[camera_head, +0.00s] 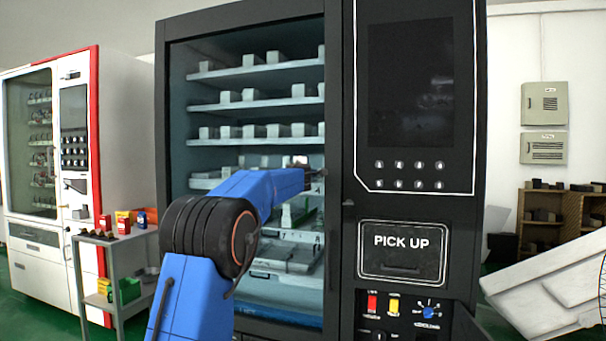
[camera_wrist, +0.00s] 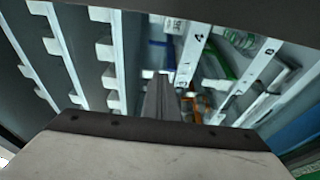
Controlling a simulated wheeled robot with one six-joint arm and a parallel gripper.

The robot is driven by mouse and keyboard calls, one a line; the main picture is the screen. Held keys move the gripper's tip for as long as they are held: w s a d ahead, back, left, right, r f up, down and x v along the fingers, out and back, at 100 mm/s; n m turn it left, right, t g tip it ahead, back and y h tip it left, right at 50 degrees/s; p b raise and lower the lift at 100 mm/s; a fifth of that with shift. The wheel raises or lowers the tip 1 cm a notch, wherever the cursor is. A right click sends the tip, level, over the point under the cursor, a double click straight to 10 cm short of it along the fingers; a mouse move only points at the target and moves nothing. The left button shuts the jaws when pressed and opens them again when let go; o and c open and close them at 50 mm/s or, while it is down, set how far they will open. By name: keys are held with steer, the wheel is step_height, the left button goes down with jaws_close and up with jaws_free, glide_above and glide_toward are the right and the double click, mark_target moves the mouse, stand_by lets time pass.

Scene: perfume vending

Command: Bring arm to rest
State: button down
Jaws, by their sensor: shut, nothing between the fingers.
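My blue arm (camera_head: 232,190) with a black joint reaches up in front of the black vending machine (camera_head: 416,212). Its far end lies before the machine's shelf area, near the right edge of the window. My gripper shows in the wrist view (camera_wrist: 160,88) as two dark fingers close together, shut and empty. Beyond the fingers, the wrist view shows shelf edges and small items, seen tilted. In the head view the fingertips are too small and dark to make out clearly.
A grey cart (camera_head: 112,240) with small boxes stands at the left, by a red and white vending machine (camera_head: 118,130). A white slanted object (camera_head: 545,285) is at the lower right. The PICK UP hatch (camera_head: 402,252) sits right of the arm.

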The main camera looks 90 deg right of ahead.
steer(key=s+a, duration=0.4)
steer(key=s, duration=0.1)
steer(key=shift+s+a+r, duration=0.15)
steer(key=shift+s+a, duration=0.2)
steer(key=shift+a, duration=0.05)
